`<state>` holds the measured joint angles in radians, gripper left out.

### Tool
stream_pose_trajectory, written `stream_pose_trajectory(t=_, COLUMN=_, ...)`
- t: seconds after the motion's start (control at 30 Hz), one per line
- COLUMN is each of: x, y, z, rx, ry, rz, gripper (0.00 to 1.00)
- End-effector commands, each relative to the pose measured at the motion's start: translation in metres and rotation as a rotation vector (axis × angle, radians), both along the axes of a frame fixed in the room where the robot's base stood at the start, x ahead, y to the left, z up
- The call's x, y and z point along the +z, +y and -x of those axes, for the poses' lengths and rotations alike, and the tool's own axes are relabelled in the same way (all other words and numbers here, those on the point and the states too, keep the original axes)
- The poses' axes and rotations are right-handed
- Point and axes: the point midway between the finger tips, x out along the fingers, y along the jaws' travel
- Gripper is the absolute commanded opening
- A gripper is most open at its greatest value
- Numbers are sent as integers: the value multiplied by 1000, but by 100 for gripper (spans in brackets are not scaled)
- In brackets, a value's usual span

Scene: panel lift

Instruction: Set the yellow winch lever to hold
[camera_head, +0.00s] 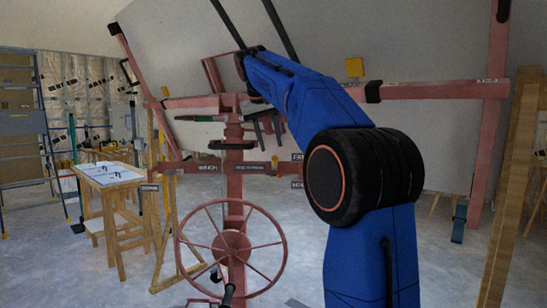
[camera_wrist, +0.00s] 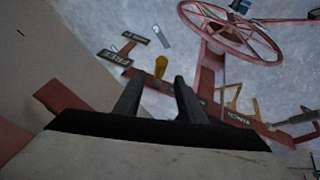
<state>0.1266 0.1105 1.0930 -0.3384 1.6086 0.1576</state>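The yellow winch lever (camera_wrist: 160,66) shows in the wrist view as a short yellow piece just beyond my fingertips. Its pivot is not clear. My gripper (camera_wrist: 157,88) has its two dark fingers spread, with a gap between them and nothing held. The lever lines up with that gap but looks farther off, apart from the fingers. The FREE plate (camera_wrist: 114,57) and a second dark plate (camera_wrist: 134,38) stand left of the lever.
The red lift has a large handwheel (camera_head: 231,250), also in the wrist view (camera_wrist: 232,32), and a WINCH label (camera_head: 207,167). A pale panel (camera_head: 430,130) leans behind the lift's red bars. A wooden table (camera_head: 108,175) stands left. Open floor lies around the lift.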

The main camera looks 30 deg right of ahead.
Motion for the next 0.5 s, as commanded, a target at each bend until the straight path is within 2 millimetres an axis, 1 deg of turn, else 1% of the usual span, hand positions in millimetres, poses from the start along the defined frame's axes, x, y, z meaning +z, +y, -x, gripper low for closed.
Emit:
stream_pose_trajectory(t=0.03, x=-9, y=-4, z=-2, rx=-1, ry=1, rz=-1, gripper=36)
stream_pose_trajectory(t=0.1, x=-19, y=-8, z=-5, rx=-1, ry=2, rz=-1, gripper=36)
stream_pose_trajectory(t=0.23, x=-37, y=-15, z=-10, rx=-1, ry=2, rz=-1, gripper=36)
stream_pose_trajectory(t=0.4, x=-51, y=-21, z=-15, rx=0, ry=1, rz=0, gripper=36)
stream_pose_trajectory(t=0.5, x=-55, y=-23, z=-16, rx=0, ry=1, rz=0, gripper=36)
